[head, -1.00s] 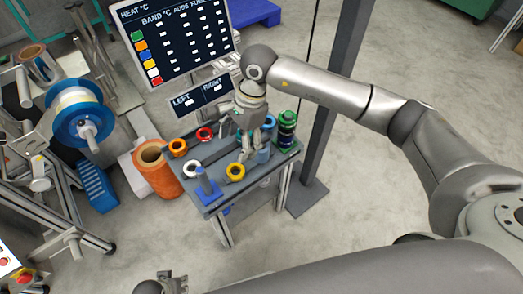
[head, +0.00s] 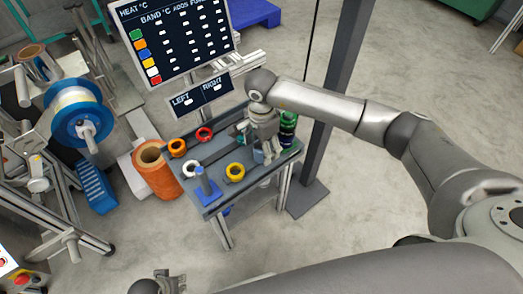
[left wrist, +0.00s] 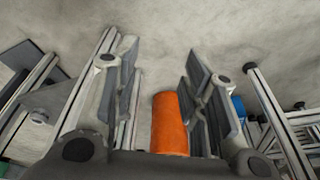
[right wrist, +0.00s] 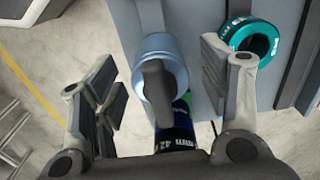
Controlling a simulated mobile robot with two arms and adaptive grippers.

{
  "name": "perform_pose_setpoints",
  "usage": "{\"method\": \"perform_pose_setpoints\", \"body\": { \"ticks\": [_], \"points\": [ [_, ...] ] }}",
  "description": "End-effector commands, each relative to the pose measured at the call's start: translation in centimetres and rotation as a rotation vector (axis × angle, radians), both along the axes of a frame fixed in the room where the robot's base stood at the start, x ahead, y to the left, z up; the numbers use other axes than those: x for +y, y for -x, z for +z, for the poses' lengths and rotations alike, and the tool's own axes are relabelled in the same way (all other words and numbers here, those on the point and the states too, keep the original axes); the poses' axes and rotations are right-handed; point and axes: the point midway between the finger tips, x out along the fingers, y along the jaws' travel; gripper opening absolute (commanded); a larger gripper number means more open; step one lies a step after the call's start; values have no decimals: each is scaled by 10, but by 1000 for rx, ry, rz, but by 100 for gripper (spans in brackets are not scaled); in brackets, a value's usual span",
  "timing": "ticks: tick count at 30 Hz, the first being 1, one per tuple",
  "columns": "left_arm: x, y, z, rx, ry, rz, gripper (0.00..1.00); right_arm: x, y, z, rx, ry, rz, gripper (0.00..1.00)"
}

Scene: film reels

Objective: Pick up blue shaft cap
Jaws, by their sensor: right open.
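The blue shaft cap (right wrist: 178,52), light blue and round with a grey bar across its top, sits between the spread fingers of my right gripper (right wrist: 160,75) in the right wrist view. In the head view my right gripper (head: 264,153) is low over the right end of the small table, and the cap (head: 258,156) shows only partly beside its fingers. The right gripper is open; I cannot tell whether a finger touches the cap. My left gripper (left wrist: 160,85) is open and empty, far from the table; part of it (head: 170,283) shows at the head view's bottom edge.
A teal ring (right wrist: 251,38) lies near the right finger. An orange roll (head: 160,175) stands left of the table.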

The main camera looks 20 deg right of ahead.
Motion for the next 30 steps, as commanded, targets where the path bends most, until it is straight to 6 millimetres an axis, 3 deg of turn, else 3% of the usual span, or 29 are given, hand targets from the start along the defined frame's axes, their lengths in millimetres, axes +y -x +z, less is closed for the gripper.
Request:
{"method": "perform_pose_setpoints", "body": {
  "ticks": [4,11,24,30],
  "points": [
    [-1,-2,7,-6,1,0,40,1,0,-20,1,-2,-1,68],
    [-1,-4,12,-10,2,1,40,1,0,-21,-2,-2,0,67],
    [0,-3,9,-6,1,2,40,0,0,-20,-1,-1,0,10],
    [0,-3,10,-6,0,1,40,0,-1,-20,-2,-3,-1,10]
  ]
}}
